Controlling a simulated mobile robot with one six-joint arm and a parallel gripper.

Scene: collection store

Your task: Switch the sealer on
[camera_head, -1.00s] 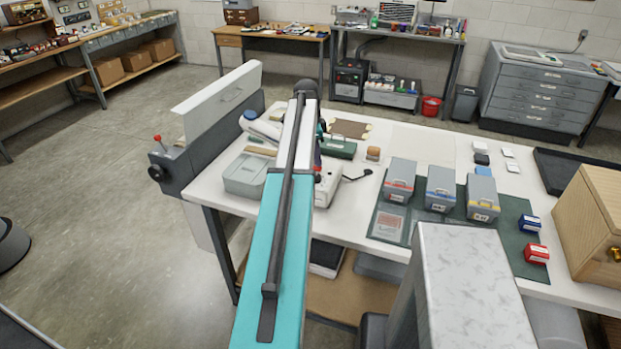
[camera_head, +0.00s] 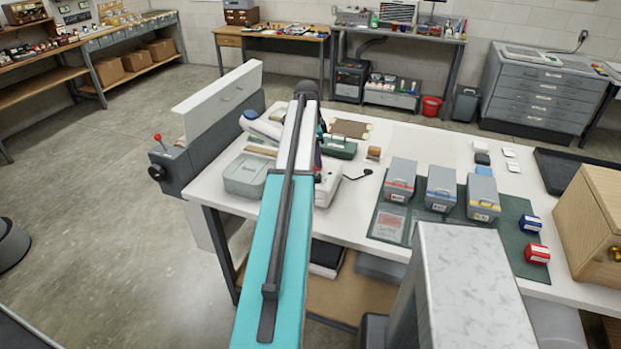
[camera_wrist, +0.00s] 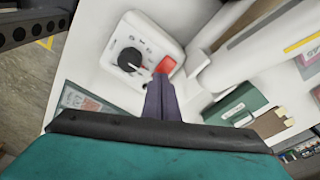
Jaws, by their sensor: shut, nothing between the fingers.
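The sealer (camera_wrist: 118,42) is a white unit with a black dial (camera_wrist: 130,60) and a red switch (camera_wrist: 166,65), seen in the wrist view. In the head view the sealer (camera_head: 328,187) is partly hidden behind my teal arm. My gripper (camera_wrist: 160,78) is shut and empty, its dark fingertips right by the red switch. I cannot tell whether they touch it. The fingers partly cover the switch's lower edge, and its on or off position cannot be read.
Grey bins (camera_head: 440,184) stand further right on a green mat (camera_head: 509,213).

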